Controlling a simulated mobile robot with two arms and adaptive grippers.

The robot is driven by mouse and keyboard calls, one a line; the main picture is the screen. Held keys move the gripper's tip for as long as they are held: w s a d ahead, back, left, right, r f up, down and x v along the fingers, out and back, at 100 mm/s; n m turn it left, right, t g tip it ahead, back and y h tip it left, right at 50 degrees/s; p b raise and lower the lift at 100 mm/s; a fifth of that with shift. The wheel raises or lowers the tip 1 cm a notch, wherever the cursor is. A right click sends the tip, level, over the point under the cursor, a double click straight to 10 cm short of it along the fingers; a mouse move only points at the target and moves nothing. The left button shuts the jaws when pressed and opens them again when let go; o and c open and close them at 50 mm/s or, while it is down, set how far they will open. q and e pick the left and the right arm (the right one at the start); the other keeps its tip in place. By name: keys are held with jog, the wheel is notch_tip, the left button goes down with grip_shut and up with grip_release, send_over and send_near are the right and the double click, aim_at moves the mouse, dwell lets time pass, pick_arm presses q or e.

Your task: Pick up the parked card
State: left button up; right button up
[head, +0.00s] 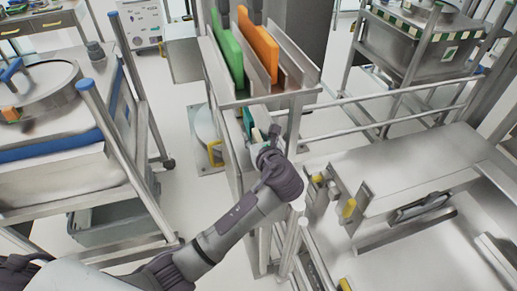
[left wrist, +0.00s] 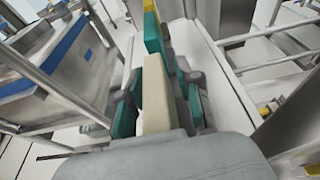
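My left gripper (head: 262,138) reaches to the front lower end of a metal rack. In the left wrist view its two dark fingers with teal parts (left wrist: 160,100) lie on either side of a pale beige card (left wrist: 156,92). Little gap shows between fingers and card, and I cannot tell whether they press on it. The card also shows as a small pale piece at the gripper in the head view (head: 257,134). A teal piece (left wrist: 152,36) stands just beyond it. In the rack's upper slots stand a green card (head: 226,46) and an orange card (head: 258,46). My right gripper is out of view.
The metal rack (head: 268,101) has a rail and post close to my left gripper. A steel cart with a blue band (head: 60,150) stands at left. A steel bench with fixtures (head: 400,170) fills the right. Some floor (head: 190,105) is clear between cart and rack.

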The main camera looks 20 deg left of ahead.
pick_arm(q)
grip_shut()
